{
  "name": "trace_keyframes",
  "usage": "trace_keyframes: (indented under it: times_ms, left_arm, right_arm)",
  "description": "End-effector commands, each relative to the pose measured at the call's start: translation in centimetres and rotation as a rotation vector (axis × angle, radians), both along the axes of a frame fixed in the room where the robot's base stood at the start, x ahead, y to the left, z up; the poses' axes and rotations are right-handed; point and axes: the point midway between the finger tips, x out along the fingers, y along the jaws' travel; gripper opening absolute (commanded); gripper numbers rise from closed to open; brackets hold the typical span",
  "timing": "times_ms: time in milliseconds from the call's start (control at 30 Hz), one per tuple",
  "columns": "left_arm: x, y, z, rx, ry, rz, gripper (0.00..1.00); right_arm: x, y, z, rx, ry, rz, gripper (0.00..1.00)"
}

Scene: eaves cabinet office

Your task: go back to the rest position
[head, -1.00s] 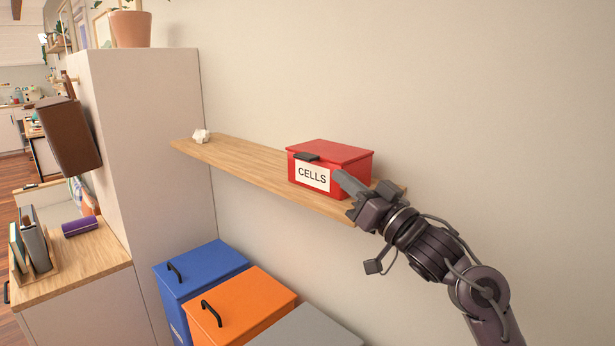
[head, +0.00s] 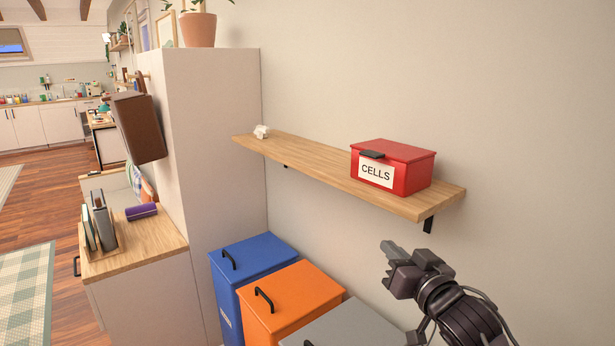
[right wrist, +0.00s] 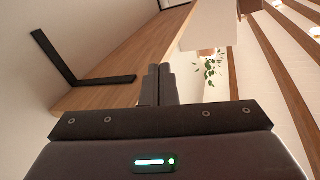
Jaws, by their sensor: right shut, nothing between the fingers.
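My right gripper (head: 391,250) is in the lower right of the head view, below and in front of the wooden shelf (head: 310,166). It is apart from the shelf and from the red box (head: 414,178) labelled CELLS, which sits with its lid down on the shelf's right end. In the right wrist view the two fingers (right wrist: 160,85) are together with nothing between them. The shelf's underside (right wrist: 130,60) and its black bracket (right wrist: 80,78) show beyond them. My left gripper is not in view.
A blue bin (head: 255,262), an orange bin (head: 290,300) and a grey bin (head: 348,325) stand below the shelf, left of my right gripper. A crumpled white piece (head: 261,131) lies on the shelf's left end. A tall cabinet (head: 215,140) stands left. Open floor (head: 50,215) shows at far left.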

Motion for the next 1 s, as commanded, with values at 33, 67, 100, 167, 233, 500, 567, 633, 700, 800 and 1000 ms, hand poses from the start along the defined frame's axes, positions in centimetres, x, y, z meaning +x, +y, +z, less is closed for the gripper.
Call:
trace_keyframes:
  times_ms: [33, 67, 100, 167, 233, 500, 567, 633, 700, 800, 1000]
  left_arm:
    - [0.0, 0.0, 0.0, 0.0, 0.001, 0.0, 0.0]
    - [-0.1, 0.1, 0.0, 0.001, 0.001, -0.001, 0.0]
    - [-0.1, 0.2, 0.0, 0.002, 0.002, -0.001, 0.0]
    - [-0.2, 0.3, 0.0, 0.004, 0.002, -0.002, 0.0]
    - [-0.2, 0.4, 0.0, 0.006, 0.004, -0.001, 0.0]
    - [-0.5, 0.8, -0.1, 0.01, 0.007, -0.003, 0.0]
    - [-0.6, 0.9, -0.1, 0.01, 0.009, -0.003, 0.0]
    - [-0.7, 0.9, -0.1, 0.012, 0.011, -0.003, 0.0]
    - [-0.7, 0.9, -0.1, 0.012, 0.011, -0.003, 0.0]
    - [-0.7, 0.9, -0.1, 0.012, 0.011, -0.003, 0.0]
    - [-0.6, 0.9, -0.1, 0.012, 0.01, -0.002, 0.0]
  right_arm:
    - [-0.8, -0.1, -2.3, -0.026, 0.054, -0.026, 0.0]
    - [-1.2, -0.2, -3.5, -0.044, 0.087, -0.044, 0.0]
    - [-2.0, -0.5, -5.4, -0.074, 0.137, -0.068, 0.0]
    - [-3.6, -0.8, -8.4, -0.123, 0.225, -0.102, 0.0]
    - [-6.3, -1.4, -12.4, -0.191, 0.354, -0.139, 0.0]
    - [-17.5, -2.9, -22.5, -0.398, 0.794, -0.15, 0.0]
    - [-19.5, -3.1, -23.6, -0.425, 0.863, -0.137, 0.0]
    - [-21.7, -3.2, -24.7, -0.451, 0.938, -0.118, 0.0]
    - [-23.8, -3.3, -25.5, -0.474, 1.007, -0.099, 0.0]
    - [-26.7, -3.4, -26.5, -0.501, 1.1, -0.065, 0.0]
    - [-28.7, -3.4, -29.9, -0.528, 1.196, -0.025, 0.0]
